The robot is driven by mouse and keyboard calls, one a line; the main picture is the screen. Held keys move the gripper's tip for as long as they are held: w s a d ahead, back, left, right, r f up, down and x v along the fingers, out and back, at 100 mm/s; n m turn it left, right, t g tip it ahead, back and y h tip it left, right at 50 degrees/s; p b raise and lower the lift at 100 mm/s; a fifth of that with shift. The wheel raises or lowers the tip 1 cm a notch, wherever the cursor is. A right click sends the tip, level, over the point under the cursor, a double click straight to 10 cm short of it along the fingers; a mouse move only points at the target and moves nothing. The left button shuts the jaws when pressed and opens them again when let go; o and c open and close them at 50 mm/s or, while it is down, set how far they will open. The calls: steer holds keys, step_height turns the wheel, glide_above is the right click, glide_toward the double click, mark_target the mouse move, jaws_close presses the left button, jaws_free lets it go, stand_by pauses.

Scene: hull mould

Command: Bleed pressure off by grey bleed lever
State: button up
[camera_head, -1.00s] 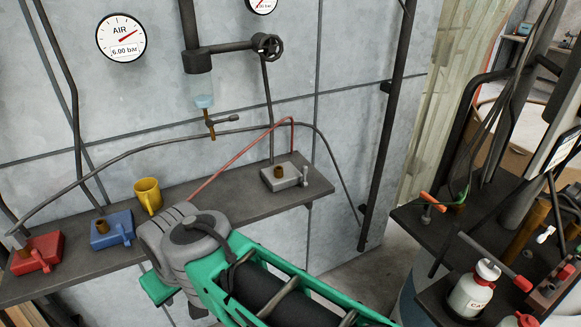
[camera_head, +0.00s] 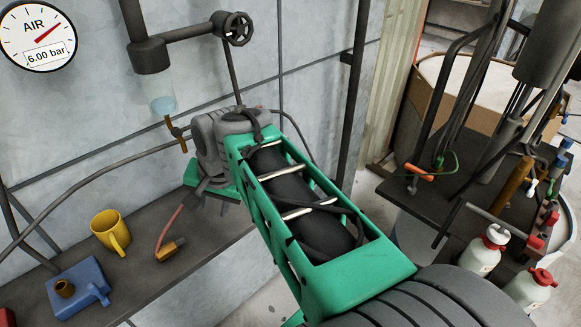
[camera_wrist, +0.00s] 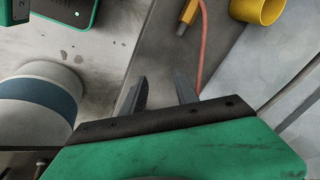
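No grey bleed lever shows clearly now. The grey block with a brass port and a small upright lever, seen earlier on the right part of the shelf (camera_head: 150,283), is hidden behind my arm in the head view. The wrist view does not show it either. My gripper (camera_head: 207,197) is over the right part of the shelf, pointing down. In the wrist view its two fingers (camera_wrist: 160,76) stand apart with nothing between them. The air gauge (camera_head: 38,36) reads 6.00 bar.
A brass-ended red hose (camera_head: 171,249) lies on the shelf, left of my gripper. Further left are a yellow mug (camera_head: 111,232) and a blue block (camera_head: 76,288). A glass bowl with a brass drain (camera_head: 177,132) hangs close behind my wrist. A cart with bottles (camera_head: 484,250) stands right.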

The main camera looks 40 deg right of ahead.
steer(key=w+d+m, duration=0.2)
steer(key=d+m, duration=2.1)
steer(key=d, duration=0.3)
steer(key=shift+y, duration=0.3)
steer(key=x, duration=0.8)
steer(key=shift+s+d+f+b, duration=0.15)
steer(key=shift+s+f+b, duration=0.05)
steer(key=shift+b, duration=0.1)
steer(key=shift+c, duration=0.6)
jaws_close()
